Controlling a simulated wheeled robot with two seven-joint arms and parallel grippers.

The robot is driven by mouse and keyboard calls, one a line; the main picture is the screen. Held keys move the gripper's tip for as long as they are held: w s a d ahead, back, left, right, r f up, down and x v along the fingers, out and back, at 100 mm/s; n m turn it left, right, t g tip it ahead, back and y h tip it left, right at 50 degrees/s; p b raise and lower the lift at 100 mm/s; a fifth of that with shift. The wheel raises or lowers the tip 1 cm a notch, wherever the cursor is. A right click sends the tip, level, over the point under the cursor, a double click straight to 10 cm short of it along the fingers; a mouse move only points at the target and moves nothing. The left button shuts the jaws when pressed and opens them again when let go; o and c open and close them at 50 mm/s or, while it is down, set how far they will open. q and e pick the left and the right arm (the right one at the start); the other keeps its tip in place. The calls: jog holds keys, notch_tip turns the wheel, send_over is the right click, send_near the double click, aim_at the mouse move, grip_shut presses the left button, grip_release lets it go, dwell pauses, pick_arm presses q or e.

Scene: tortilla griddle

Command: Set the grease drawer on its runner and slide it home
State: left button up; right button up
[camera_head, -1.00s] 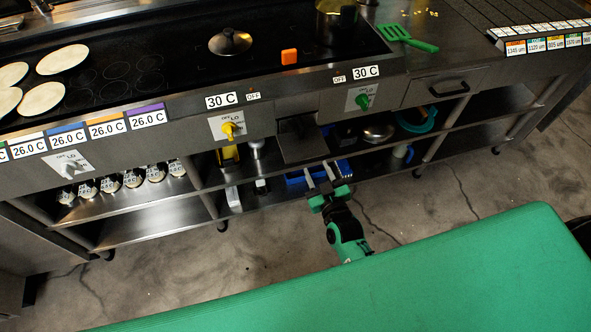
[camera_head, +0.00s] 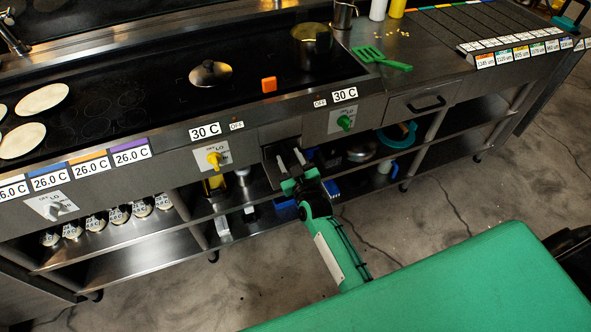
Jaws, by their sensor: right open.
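The grease drawer (camera_head: 270,153) is a dark metal piece at the opening in the counter front, between the yellow knob (camera_head: 214,159) and the green knob (camera_head: 345,123). My right gripper (camera_head: 292,162) is open, and its two pale fingers lie over the drawer in the picture. I cannot tell whether they touch it. The gripper hides much of the drawer and the runner, so how the drawer sits is unclear. My left gripper is not in view.
The griddle top (camera_head: 150,85) holds tortillas (camera_head: 42,99), a domed lid (camera_head: 210,73), an orange block (camera_head: 269,85) and a pot (camera_head: 312,40). A green spatula (camera_head: 382,58) lies to the right. A closed handled drawer (camera_head: 424,104) is right of the green knob. Shelves below hold containers.

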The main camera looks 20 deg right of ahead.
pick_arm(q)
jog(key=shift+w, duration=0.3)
pick_arm(e)
jog(key=shift+w, duration=0.85)
grip_shut()
jog(key=c, duration=0.8)
grip_release()
grip_shut()
jog(key=shift+a+r+p, duration=0.1)
jog(key=shift+r+p, duration=0.1)
jog(key=shift+p, duration=0.1)
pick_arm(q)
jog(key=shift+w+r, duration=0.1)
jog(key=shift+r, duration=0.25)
pick_arm(e)
jog(key=shift+w, duration=0.1)
